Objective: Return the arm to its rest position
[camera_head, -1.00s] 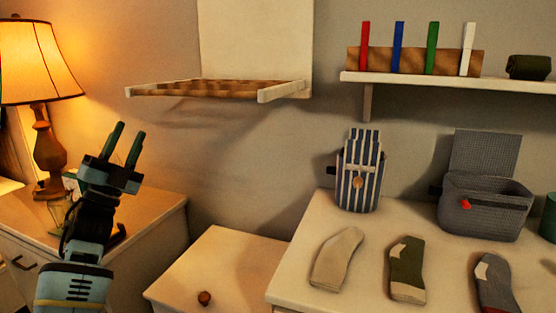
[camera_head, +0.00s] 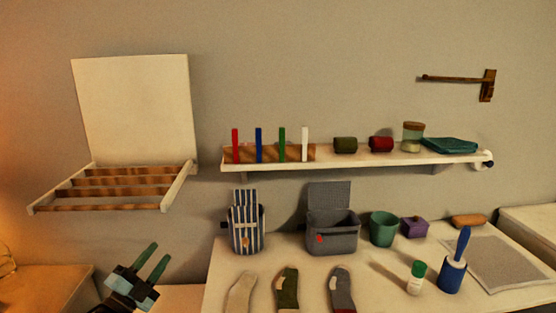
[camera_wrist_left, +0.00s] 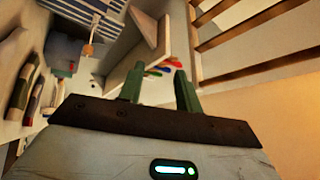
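My left gripper (camera_head: 151,262) is at the lower left of the head view, in front of the wall and left of the table with the socks. Its two green fingers stand apart with nothing between them. In the left wrist view the fingers (camera_wrist_left: 160,90) are also spread and empty, with the shelf and its coloured pegs beyond them. It touches nothing that I can see. My right gripper is not in either view.
The wooden drying rack (camera_head: 113,190) hangs on the wall above my left gripper. The table (camera_head: 380,285) holds a striped bag (camera_head: 246,228), a grey bag (camera_head: 332,232), several socks, a green cup (camera_head: 384,229) and a lint roller (camera_head: 453,270). A wall shelf (camera_head: 375,159) is above it.

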